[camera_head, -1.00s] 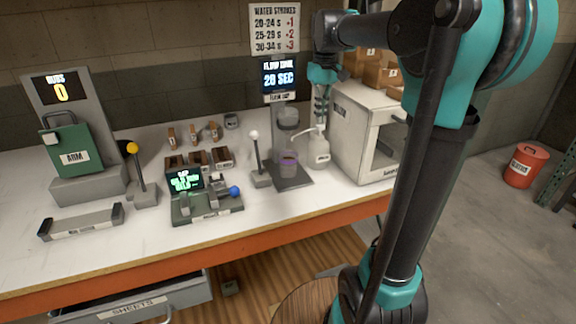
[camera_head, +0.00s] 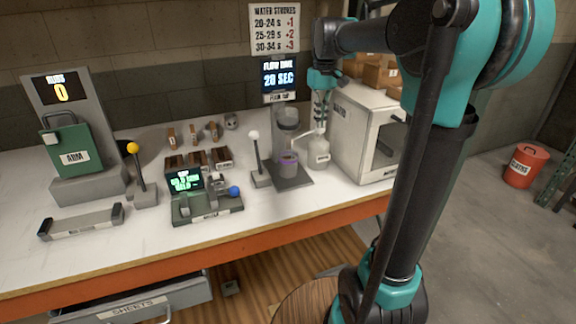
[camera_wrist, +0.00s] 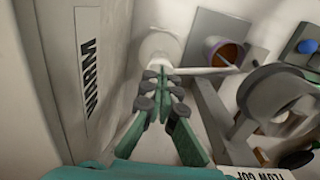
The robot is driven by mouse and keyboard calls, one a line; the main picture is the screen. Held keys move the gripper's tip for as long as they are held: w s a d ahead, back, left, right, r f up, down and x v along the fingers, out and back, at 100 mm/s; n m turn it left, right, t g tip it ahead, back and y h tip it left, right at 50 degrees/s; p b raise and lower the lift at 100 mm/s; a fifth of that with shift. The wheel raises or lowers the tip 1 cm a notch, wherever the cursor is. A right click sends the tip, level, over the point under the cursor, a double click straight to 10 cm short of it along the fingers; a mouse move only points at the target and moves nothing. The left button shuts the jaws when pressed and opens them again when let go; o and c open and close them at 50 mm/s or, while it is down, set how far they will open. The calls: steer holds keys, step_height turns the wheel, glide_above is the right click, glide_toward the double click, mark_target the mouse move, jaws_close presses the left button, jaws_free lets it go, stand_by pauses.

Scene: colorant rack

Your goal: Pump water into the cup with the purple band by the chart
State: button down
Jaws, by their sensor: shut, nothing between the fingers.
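The cup with the purple band (camera_head: 288,166) stands upright on the flow stand's base; it also shows in the wrist view (camera_wrist: 222,54). The white pump bottle (camera_head: 319,156) stands just right of it, its spout (camera_wrist: 208,71) reaching toward the cup. My gripper (camera_head: 320,129) is shut and empty, pointing down at the pump head. In the wrist view my fingertips (camera_wrist: 160,72) cover the top of the pump, seemingly touching it. The chart (camera_head: 275,29) on the wall lists 20-24 s +1, 25-29 s +2, 30-34 s +3. The flow time screen (camera_head: 279,75) reads 20 or 28 SEC; the second digit is unclear.
The white WARM cabinet (camera_head: 352,128) stands close right of the bottle. A white-knobbed lever (camera_head: 256,160) stands left of the cup. A green device with a blue knob (camera_head: 207,207) and several small blocks (camera_head: 197,158) lie further left. The front bench (camera_head: 290,208) is clear.

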steer(key=shift+r, duration=1.45)
step_height(320, 180, up, 6)
stand_by(0.3)
